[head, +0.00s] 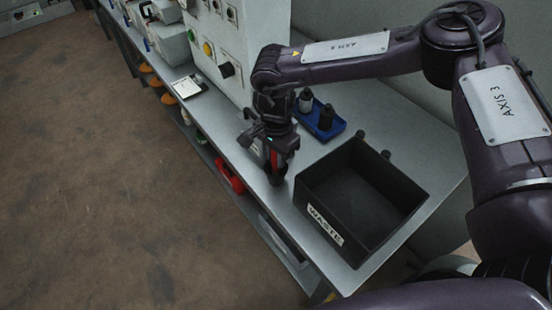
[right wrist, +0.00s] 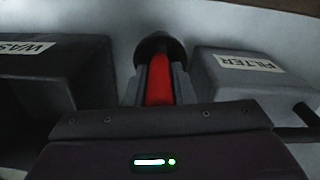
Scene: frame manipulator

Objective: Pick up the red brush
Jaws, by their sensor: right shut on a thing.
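The red brush (right wrist: 159,80) shows in the right wrist view, upright in the picture between my fingers, with a dark round end at its top. My right gripper (head: 276,172) points down over the grey bench, left of the waste bin, and is shut on the brush. In the head view only a sliver of red shows between the fingers, with a dark part below near the bench top. I cannot tell whether the brush touches the bench. My left gripper is not in view.
A black bin labelled WASTE (head: 317,212) stands right of the gripper. A blue tray (head: 322,128) with dark bottles lies behind. A white control box (head: 229,47) stands at the back. A grey FILTER box (right wrist: 209,82) is close on the right in the wrist view.

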